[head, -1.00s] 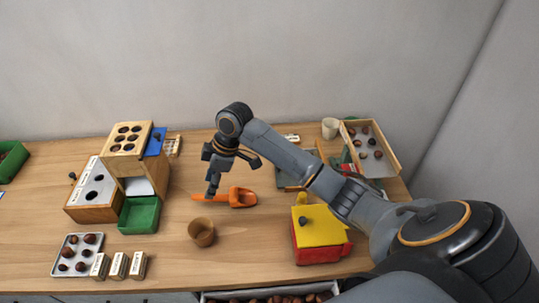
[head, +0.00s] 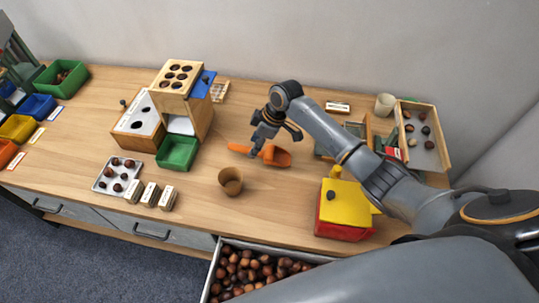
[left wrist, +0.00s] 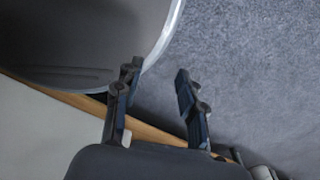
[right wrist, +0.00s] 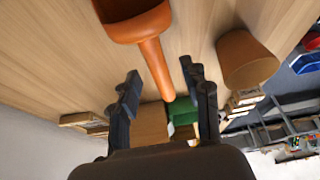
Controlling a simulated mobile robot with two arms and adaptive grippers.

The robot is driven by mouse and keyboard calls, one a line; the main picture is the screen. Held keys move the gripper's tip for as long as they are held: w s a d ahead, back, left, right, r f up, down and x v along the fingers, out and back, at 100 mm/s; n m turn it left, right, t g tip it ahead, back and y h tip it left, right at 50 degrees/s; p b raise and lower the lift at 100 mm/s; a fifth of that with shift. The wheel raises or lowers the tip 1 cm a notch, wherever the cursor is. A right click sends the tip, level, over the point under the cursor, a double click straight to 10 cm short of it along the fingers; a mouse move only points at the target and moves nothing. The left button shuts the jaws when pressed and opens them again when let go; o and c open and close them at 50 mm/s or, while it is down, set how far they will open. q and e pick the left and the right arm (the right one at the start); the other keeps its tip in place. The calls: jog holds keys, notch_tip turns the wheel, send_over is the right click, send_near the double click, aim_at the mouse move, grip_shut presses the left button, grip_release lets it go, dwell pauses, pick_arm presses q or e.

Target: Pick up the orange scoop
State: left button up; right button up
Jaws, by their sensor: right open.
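The orange scoop (head: 277,156) lies on the wooden table, its bowl to the right and its handle pointing left in the head view. My right gripper (head: 257,150) is over the handle, fingers pointing down. In the right wrist view, the scoop's bowl (right wrist: 135,24) is at the top and its handle runs down between the two spread fingers of the right gripper (right wrist: 160,82). Nothing is clamped; whether a finger touches the handle I cannot tell. My left gripper (left wrist: 155,80) is open and empty, over grey carpet, and outside the head view.
A brown cup (head: 231,187) stands just in front of the scoop. A wooden box with a green tray (head: 178,153) is at the left, a red-and-yellow box (head: 345,206) at the right. An open drawer of chestnuts (head: 250,272) is below. Bare table lies behind the scoop.

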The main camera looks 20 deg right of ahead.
jog(key=x, duration=0.4)
jog(key=shift+d+f, duration=0.25)
jog(key=shift+d, duration=0.15)
grip_shut()
jog(key=shift+r, duration=0.1)
jog(key=shift+w+r, duration=0.1)
jog(key=shift+r, duration=0.4)
jog(key=s+a+r, duration=0.6)
jog(key=s+r, duration=0.6)
jog(key=shift+s+a+b, duration=0.15)
jog(key=shift+s+b, duration=0.2)
jog(key=shift+b, duration=0.05)
